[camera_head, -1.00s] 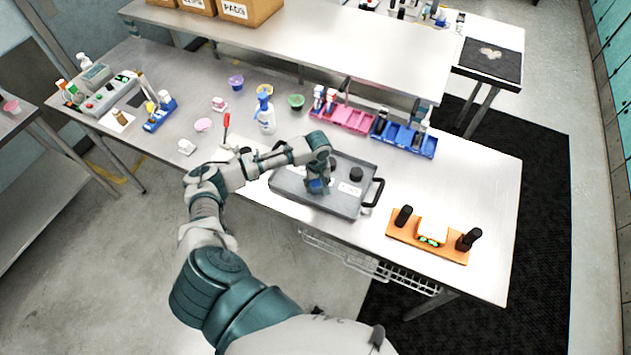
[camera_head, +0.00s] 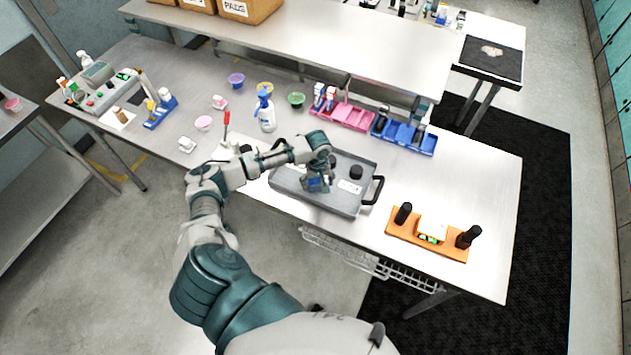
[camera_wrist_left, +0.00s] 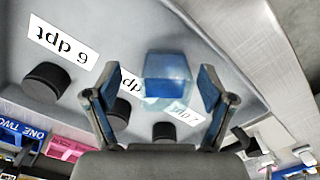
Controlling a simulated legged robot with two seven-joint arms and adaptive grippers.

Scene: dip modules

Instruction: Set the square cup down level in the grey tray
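The square cup (camera_wrist_left: 168,78) is translucent blue and stands in the grey tray (camera_wrist_left: 112,35), seen from above in the left wrist view. It looks level, though its base is hard to see. My left gripper (camera_wrist_left: 160,90) has its fingers spread on either side of the cup, with a visible gap at the left; contact at the right is hard to tell. In the head view my left gripper (camera_head: 317,180) points down over the tray (camera_head: 345,208), and the blue cup (camera_head: 316,185) shows partly between its fingers. My right gripper is out of view.
Black round pieces (camera_head: 356,172) and white labels (camera_head: 349,187) lie in the tray, which has a black handle (camera_head: 376,190) at its right. A spray bottle (camera_head: 265,112), pink bin (camera_head: 345,116), blue bins (camera_head: 404,135) and orange stand (camera_head: 428,238) surround it.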

